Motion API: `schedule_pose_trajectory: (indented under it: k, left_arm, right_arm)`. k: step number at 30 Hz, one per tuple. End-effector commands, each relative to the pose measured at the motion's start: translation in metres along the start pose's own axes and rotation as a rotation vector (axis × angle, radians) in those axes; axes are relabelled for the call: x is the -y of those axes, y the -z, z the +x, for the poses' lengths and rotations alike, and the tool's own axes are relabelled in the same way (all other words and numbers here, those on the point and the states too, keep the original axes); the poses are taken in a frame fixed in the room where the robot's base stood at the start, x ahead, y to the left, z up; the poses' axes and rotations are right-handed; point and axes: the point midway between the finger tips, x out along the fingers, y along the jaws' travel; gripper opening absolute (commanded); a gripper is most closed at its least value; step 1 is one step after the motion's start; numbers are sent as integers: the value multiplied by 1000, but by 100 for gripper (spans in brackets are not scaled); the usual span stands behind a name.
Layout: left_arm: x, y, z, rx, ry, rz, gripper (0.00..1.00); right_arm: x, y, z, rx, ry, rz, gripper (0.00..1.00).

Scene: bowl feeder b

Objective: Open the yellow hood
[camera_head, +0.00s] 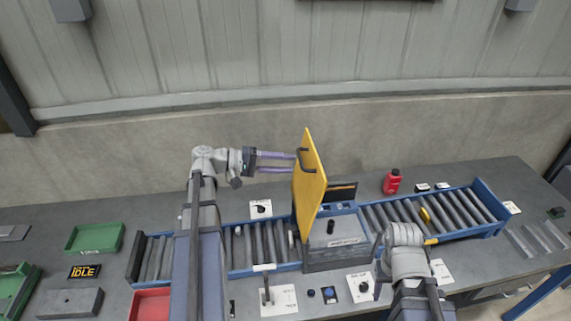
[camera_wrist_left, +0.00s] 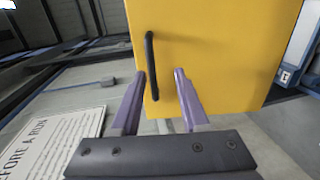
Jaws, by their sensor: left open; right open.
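The yellow hood (camera_head: 311,185) stands raised, close to upright, over the grey machine housing (camera_head: 335,240). A black handle (camera_head: 303,158) is on its left face. My left gripper (camera_head: 294,162) is open, with its purple fingers pointing at the hood by the handle. In the left wrist view, the hood (camera_wrist_left: 225,45) fills the upper right and the handle (camera_wrist_left: 150,65) appears between the open fingertips (camera_wrist_left: 160,78); I cannot tell whether they touch. My right gripper (camera_head: 378,287) is low at the front right of the housing, open and away from the hood, partly hidden by its wrist.
A roller conveyor (camera_head: 262,240) runs left of the housing and another (camera_head: 440,210) runs right. A lever on a plate (camera_head: 279,300) and buttons are in front. Green trays (camera_head: 95,238) sit at left.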

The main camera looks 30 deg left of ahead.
Motion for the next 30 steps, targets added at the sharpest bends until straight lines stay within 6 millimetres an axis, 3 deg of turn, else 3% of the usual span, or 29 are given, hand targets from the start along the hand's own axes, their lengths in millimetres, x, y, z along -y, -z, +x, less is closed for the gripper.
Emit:
schedule_pose_trajectory:
  k: [12,18,30]
  left_arm:
    - [0,0,-63,-2,1,0,45]
    - [0,-1,-72,1,1,1,45]
    - [0,-1,-72,1,1,0,45]
  right_arm:
    - [-1,-1,-12,0,0,3,50]
    - [-1,-1,-13,0,1,3,50]
    - [-1,-1,-13,0,1,3,50]
